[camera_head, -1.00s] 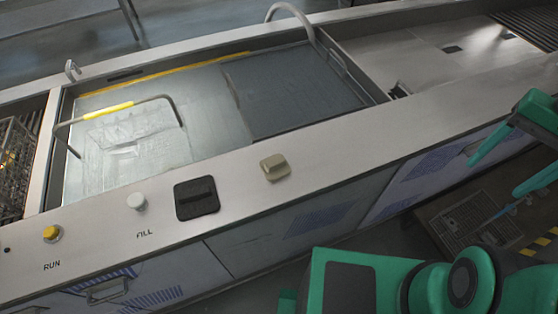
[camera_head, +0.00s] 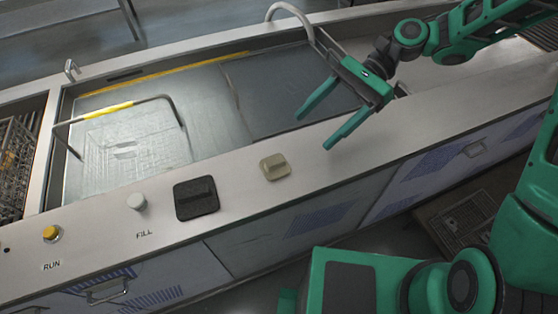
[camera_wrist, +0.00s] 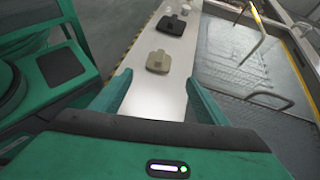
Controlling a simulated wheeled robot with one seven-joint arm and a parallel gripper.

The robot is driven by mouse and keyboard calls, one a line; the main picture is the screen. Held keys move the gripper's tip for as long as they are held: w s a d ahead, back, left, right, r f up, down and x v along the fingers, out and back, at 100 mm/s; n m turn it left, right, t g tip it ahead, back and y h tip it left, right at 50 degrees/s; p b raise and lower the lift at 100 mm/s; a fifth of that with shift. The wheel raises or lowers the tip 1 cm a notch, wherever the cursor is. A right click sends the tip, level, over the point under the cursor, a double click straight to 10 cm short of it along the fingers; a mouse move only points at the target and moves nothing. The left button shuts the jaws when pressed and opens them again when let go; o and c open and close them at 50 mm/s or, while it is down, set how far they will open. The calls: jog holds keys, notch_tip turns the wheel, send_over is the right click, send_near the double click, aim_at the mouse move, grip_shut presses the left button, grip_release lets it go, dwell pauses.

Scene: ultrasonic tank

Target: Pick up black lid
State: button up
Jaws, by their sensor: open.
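The black lid (camera_head: 196,199) is a flat dark square with a raised ridge handle. It lies on the steel counter, just right of the white FILL knob. It also shows in the wrist view (camera_wrist: 171,25), farther off, beyond a beige lid. My gripper (camera_head: 312,127) is open and empty, with its green fingers apart above the tank's front edge, right of and beyond both lids. In the wrist view my fingers (camera_wrist: 158,90) frame the counter, and the beige lid appears just beyond their tips.
The beige lid (camera_head: 275,167) sits on the counter between my gripper and the black lid. A white knob (camera_head: 137,201) and yellow RUN button (camera_head: 51,233) are to the left. Behind is the water tank with a wire basket handle (camera_head: 108,110) and a curved spout (camera_head: 290,10).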

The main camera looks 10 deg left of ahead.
aim_at(279, 157)
jog(key=shift+s+a, duration=0.2)
jog(key=shift+a, duration=0.15)
jog(key=x, duration=1)
jog(key=shift+s+a+r, duration=0.1)
jog(key=shift+s+a, duration=0.05)
jog(key=shift+s, duration=0.15)
jog(key=c, duration=1.3)
jog(key=shift+c, duration=0.6)
jog(key=shift+r, duration=0.15)
